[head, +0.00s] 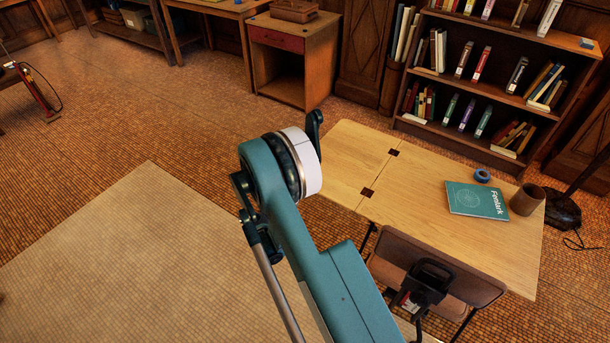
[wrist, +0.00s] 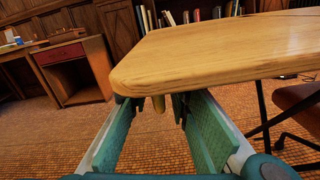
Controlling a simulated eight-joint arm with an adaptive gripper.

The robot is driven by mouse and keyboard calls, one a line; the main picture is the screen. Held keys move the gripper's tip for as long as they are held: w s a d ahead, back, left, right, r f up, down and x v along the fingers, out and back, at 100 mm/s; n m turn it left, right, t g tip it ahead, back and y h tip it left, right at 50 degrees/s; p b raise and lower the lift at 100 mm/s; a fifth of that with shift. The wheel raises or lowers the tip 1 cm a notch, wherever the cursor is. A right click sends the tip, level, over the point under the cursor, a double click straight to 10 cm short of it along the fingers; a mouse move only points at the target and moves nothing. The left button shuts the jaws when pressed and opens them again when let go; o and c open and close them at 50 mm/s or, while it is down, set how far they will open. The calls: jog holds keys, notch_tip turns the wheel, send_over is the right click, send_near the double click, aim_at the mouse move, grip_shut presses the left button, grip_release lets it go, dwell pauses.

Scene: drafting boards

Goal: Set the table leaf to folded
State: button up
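The table leaf (head: 348,165) is the left part of a light wooden table (head: 430,195). It lies flat, level with the main top, along a seam with two dark hinges (head: 393,153). In the wrist view the leaf's rounded corner and edge (wrist: 200,62) fill the upper right. My gripper (wrist: 155,103) has its two green fingers spread apart, with the tips just below the leaf's edge. A small tan piece shows between the tips; I cannot tell what it is. Whether the fingers touch the leaf is unclear.
A teal book (head: 477,199), a blue tape roll (head: 482,175) and a brown cup (head: 526,199) are on the main top. A brown chair (head: 440,265) stands at its front edge. A bookshelf (head: 490,75) is behind. Floor left of the leaf is open.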

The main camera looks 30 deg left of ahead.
jog(key=shift+w, duration=0.15)
grip_shut()
jog(key=shift+r, duration=0.1)
jog(key=shift+a+r+m, duration=0.1)
jog(key=shift+r+m, duration=0.3)
jog(key=shift+r, duration=0.5)
jog(key=d+r+m+p, duration=0.1)
jog(key=d+r+m, duration=0.3)
jog(key=r, duration=0.4)
jog(key=d+r+m+p, duration=0.2)
jog(key=d+r+m, duration=0.15)
jog(key=r, duration=0.55)
jog(key=d+r+m+p, duration=0.1)
jog(key=d+r+m, duration=0.25)
jog(key=r, duration=0.45)
jog(key=d+r+m+b, duration=0.1)
jog(key=d+m, duration=0.5)
jog(key=d, duration=0.7)
jog(key=d+r+m+b, duration=0.1)
jog(key=d+m+b, duration=0.2)
jog(key=d, duration=1.1)
jog(key=shift+d+r+m, duration=0.3)
jog(key=shift+r+m, duration=0.1)
jog(key=shift+m, duration=1)
